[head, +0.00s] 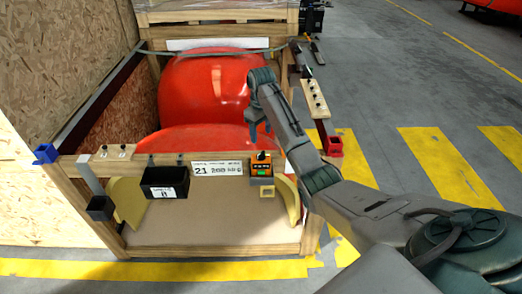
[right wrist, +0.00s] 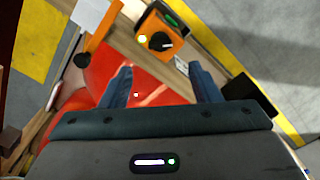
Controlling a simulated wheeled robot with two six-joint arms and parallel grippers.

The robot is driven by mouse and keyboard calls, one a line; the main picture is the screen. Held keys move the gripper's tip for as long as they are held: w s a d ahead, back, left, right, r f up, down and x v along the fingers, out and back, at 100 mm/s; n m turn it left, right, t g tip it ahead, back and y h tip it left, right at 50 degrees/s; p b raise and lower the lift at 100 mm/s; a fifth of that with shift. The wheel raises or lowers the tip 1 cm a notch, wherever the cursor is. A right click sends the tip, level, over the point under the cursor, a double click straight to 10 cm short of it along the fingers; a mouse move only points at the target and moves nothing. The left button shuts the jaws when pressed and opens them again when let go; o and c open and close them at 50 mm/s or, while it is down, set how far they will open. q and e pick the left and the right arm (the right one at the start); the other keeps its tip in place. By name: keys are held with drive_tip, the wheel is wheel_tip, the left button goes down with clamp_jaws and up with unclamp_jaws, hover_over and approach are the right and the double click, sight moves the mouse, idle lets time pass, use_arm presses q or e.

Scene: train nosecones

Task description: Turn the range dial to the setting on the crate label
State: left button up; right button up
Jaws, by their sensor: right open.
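The orange range device (head: 262,157) sits on the crate's front rail, with a small green display on its front. Its black dial (right wrist: 158,41) shows in the right wrist view; its exact setting is too small to read. The white crate label (head: 216,168) is on the rail left of the device; it seems to begin with "21 200", the rest is unclear. My right gripper (head: 261,131) is open and empty, above and behind the device. In the right wrist view its two fingers (right wrist: 160,68) point toward the device, apart from it. My left gripper is not in view.
Red nosecones (head: 205,95) fill the wooden crate behind the rail. A black bin (head: 165,182) hangs left of the label. A blue corner piece (head: 45,153) and a red one (head: 335,146) mark the rail ends. Floor to the right is open.

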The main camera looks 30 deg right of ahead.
sight(261, 153)
wheel_tip(261, 153, down, 8)
drive_tip(key=p, duration=0.2)
drive_tip(key=shift+f+p, duration=0.15)
drive_tip(key=shift+p, duration=0.25)
drive_tip(key=shift+f, duration=0.35)
drive_tip(key=c, duration=1)
